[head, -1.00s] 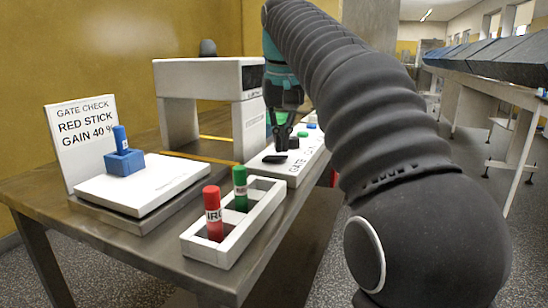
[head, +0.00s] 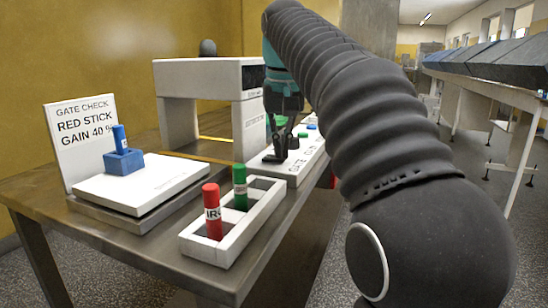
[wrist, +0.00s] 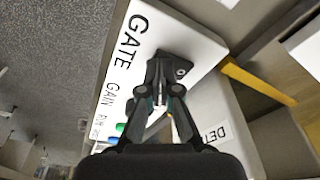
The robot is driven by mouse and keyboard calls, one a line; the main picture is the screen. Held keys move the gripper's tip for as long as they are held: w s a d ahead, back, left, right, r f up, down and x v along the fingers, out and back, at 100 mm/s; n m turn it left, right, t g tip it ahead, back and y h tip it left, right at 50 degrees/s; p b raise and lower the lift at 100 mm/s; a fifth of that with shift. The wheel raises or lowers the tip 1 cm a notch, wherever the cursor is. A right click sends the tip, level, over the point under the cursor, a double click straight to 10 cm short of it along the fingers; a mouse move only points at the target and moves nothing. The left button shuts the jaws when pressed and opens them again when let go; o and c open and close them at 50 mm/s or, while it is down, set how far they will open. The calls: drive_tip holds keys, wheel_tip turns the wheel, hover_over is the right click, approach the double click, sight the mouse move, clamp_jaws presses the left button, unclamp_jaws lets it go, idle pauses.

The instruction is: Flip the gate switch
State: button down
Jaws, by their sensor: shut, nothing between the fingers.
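The white control panel (head: 300,172) lies on the table beside the gate frame, with the word GATE on its near end. In the wrist view, the panel (wrist: 190,35) shows GATE, GAIN and smaller lettering. The black gate switch (wrist: 183,69) carries a small round mark and is partly covered by my fingertips. My gripper (wrist: 163,66) is shut and empty, its tips at the switch; I cannot tell whether they touch it. In the head view, my gripper (head: 281,154) points down at the panel's GATE end, hiding most of the switch.
Green and blue buttons (head: 303,135) sit farther along the panel. The gate frame (head: 175,120) stands left of it. A white rack (head: 228,247) holds a red stick (head: 212,212) and a green stick (head: 240,188). A blue stick (head: 120,138) stands on the scale (head: 150,190).

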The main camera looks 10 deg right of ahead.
drive_tip(key=shift+f, duration=0.15)
wheel_tip(320, 180, up, 3)
drive_tip(key=p, duration=0.3)
drive_tip(key=shift+f, duration=0.1)
drive_tip(key=shift+r, duration=2.15)
